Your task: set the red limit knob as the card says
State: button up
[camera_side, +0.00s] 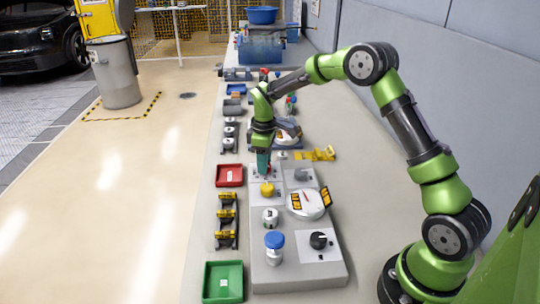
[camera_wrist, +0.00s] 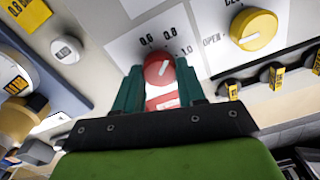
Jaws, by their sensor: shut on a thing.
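The red limit knob (camera_wrist: 158,69) sits between the two teal fingers of my gripper (camera_wrist: 158,84) in the wrist view. The fingers are closed on its sides. In the side view my gripper (camera_side: 263,172) points down at the grey panel, and the red knob is largely hidden there.
A yellow knob (camera_side: 267,189) stands close in front of my gripper. A dial gauge (camera_side: 306,206), a blue-capped bottle (camera_side: 274,250) and a black knob (camera_side: 318,240) are nearer the camera. A red tray (camera_side: 229,175) and a green tray (camera_side: 223,282) lie along the left.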

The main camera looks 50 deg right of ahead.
jog(key=shift+r+n, duration=0.1)
jog(key=shift+n, duration=0.4)
jog(key=o, duration=1.1)
jog(key=shift+c, duration=0.2)
notch_tip(320, 180, up, 17)
